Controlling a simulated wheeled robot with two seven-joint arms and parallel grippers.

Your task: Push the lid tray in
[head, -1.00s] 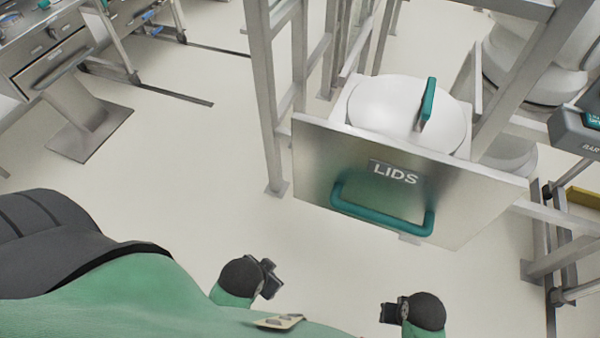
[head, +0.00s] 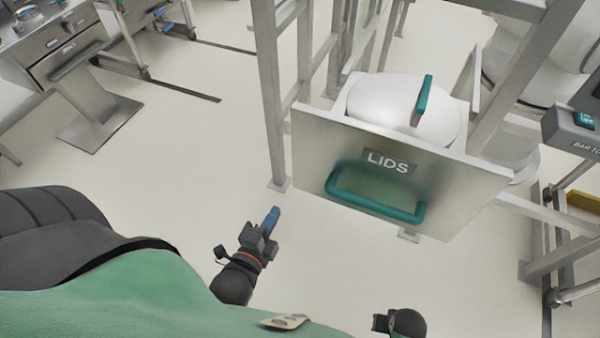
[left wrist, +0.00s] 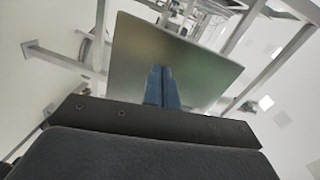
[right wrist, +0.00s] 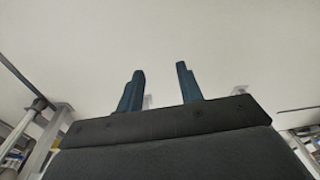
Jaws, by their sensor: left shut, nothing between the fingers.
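The lid tray (head: 315,150) has a flat metal front panel marked LIDS and a green bar handle (head: 372,203). It sticks out of a metal frame, with a white round lid (head: 400,100) with a green handle lying in it. My left gripper (head: 272,218) is shut and empty, left of and below the panel and apart from it. In the left wrist view the shut fingers (left wrist: 163,85) point toward the panel (left wrist: 150,50). My right gripper (right wrist: 160,85) is open and empty in the right wrist view; in the head view only part of its wrist shows at the bottom.
Metal frame posts (head: 268,100) stand left and right of the tray. A steel bench with a drawer (head: 68,55) is at the upper left. A grey box with a label (head: 575,132) is at the right. The floor before the tray is clear.

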